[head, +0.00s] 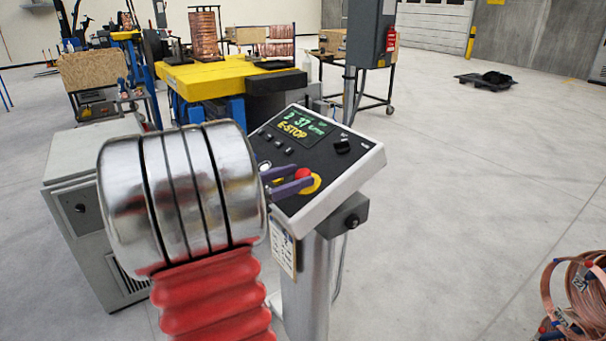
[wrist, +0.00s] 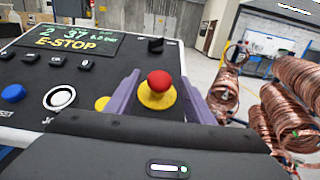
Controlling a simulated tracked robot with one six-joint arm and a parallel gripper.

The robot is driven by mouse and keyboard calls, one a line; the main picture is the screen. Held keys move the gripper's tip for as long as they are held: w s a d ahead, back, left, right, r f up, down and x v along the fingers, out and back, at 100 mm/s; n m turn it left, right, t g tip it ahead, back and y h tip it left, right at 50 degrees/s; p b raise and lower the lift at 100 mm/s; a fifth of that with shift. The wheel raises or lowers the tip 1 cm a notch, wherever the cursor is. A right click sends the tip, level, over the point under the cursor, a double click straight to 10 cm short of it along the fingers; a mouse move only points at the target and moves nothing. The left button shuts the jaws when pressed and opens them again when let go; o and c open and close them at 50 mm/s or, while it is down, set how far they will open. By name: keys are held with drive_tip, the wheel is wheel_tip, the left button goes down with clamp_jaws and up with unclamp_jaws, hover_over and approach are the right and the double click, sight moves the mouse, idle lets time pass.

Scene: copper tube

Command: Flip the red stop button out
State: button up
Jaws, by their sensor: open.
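The red stop button (head: 303,174) sits on a yellow round base (head: 316,184) at the lower right of the tilted control panel (head: 345,165). In the wrist view the red button (wrist: 159,82) stands up from its yellow base (wrist: 157,98). My gripper (head: 290,182) is open. Its two purple fingers reach over the panel, one on either side of the button. In the wrist view the gripper (wrist: 157,93) has a finger left and right of the button, with the button between them; contact cannot be told. The panel's display (head: 300,126) reads "E-STOP".
A black knob (head: 342,146) sits on the panel's upper right, with several small buttons along its left. A blue button (wrist: 13,93) and a white button (wrist: 58,96) show in the wrist view. Copper coils (head: 578,295) lie at the right.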

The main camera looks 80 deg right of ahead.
drive_tip(key=shift+x, duration=1.45)
drive_tip(key=shift+c, duration=0.5)
clamp_jaws()
